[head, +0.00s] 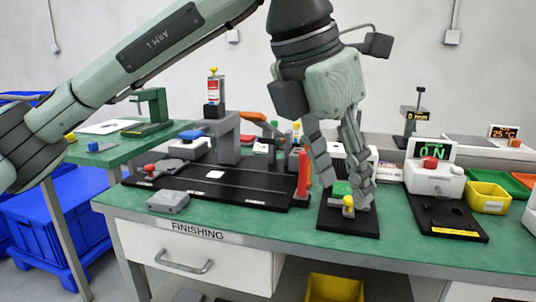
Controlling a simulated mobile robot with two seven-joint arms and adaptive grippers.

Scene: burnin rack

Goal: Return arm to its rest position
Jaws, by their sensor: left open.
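My left arm (160,45) comes in from the upper left, marked "ARM L", and bends down at the wrist. My left gripper (343,196) points downward over the green worktop, with its fingers spread and nothing seen between them. The fingers are in front of or just above a black fixture (345,225) with a green block (342,187) and a yellow-topped post (348,206). I cannot tell whether they touch it. My right gripper does not show.
A black base plate (230,187) with a grey press stands left of the gripper, near a red-orange upright cylinder (303,175). A white unit with a green display (431,150) and a yellow bin (488,198) stand right. Bare worktop (270,228) lies along the front.

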